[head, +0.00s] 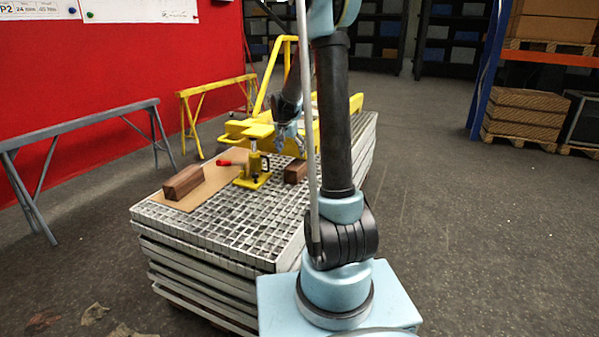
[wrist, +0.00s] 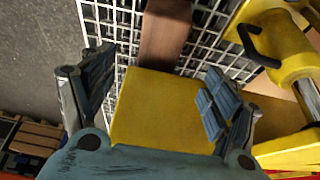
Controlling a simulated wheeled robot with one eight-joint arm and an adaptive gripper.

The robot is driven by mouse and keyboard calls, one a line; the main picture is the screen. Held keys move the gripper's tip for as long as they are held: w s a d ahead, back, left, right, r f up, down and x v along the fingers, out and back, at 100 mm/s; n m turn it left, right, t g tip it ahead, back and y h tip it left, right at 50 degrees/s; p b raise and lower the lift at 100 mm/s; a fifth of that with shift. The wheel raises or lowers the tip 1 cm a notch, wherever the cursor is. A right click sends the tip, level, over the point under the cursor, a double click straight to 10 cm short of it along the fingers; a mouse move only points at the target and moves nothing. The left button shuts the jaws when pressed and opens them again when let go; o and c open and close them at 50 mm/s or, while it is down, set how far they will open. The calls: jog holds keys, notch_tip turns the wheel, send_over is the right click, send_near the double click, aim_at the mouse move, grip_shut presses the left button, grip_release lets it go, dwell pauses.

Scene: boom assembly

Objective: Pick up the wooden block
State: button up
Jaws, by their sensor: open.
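One dark brown wooden block (head: 183,182) lies on a cardboard sheet at the left of the grated stack in the head view. A second wooden block (head: 296,171) lies on the grating further right, partly hidden by my arm. My gripper (head: 287,138) points down above the stack, beside the yellow frame. In the wrist view my gripper (wrist: 155,92) is open, its blue-grey fingers wide apart. A flat yellow piece (wrist: 160,112) shows between the fingers. A wooden block (wrist: 165,36) shows beyond the yellow piece, partly cut off by the top edge. I see no contact with it.
The tool's yellow body (wrist: 275,45) shows at the right of the wrist view. A grey trestle (head: 85,126) stands left. Floor at right is clear.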

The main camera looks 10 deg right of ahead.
aim_at(295, 165)
jog(key=shift+x, duration=6.5)
jog(key=c, duration=1.6)
